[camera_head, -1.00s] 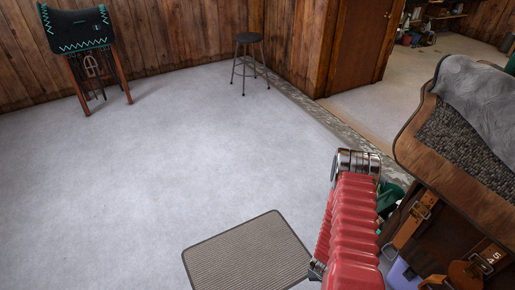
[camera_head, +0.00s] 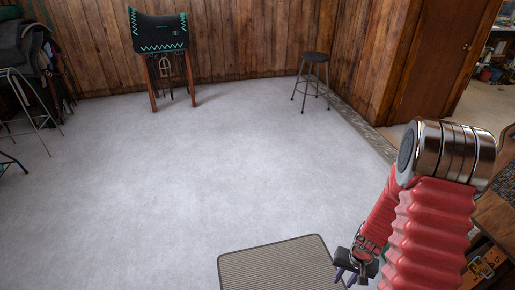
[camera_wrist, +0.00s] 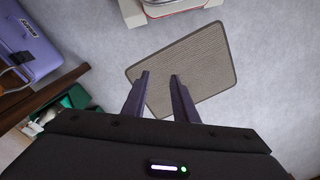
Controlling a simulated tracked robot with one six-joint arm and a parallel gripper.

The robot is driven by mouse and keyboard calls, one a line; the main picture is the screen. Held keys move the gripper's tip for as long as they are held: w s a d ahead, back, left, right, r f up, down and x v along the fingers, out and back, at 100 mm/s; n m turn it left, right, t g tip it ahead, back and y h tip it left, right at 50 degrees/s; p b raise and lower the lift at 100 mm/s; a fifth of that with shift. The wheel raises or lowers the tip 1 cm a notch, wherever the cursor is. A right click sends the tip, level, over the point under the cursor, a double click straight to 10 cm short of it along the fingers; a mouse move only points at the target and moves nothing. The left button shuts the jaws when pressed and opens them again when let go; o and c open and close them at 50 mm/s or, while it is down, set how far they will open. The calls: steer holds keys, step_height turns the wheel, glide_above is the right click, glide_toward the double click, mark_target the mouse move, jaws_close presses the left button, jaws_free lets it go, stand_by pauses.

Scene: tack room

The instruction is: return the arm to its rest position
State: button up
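My arm (camera_head: 430,225), in a red ribbed sleeve with a silver joint, is folded at the right of the head view. My gripper (camera_wrist: 159,78) points down in the wrist view, its two dark purple fingers apart with nothing between them. Its fingers also show at the bottom of the head view beside the red sleeve. Beyond the fingertips lies a grey-brown ribbed mat (camera_head: 275,268) on the floor; it also fills the middle of the wrist view (camera_wrist: 200,60).
A purple case (camera_wrist: 28,45) and a green thing (camera_wrist: 75,100) are left in the wrist view. A wooden cabinet (camera_head: 497,222) is close at the right. A stool (camera_head: 315,60) and a stand with a dark pad (camera_head: 158,32) are at the back. The middle floor is clear.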

steer(key=s+a+r+n+t, duration=0.1)
steer(key=s+a+r, duration=0.2)
steer(key=r, duration=1.1)
steer(key=s+a+r+n+t, duration=0.2)
steer(key=s+a+r, duration=0.2)
steer(key=r, duration=1)
steer(key=s+a+r+n+t, duration=0.1)
steer(key=s+a+r+t, duration=0.1)
steer(key=a+r, duration=0.5)
step_height(320, 180, up, 7)
steer(key=shift+s+f+n+h, duration=0.1)
steer(key=shift+s+n+h, duration=0.2)
steer(key=shift+s, duration=0.55)
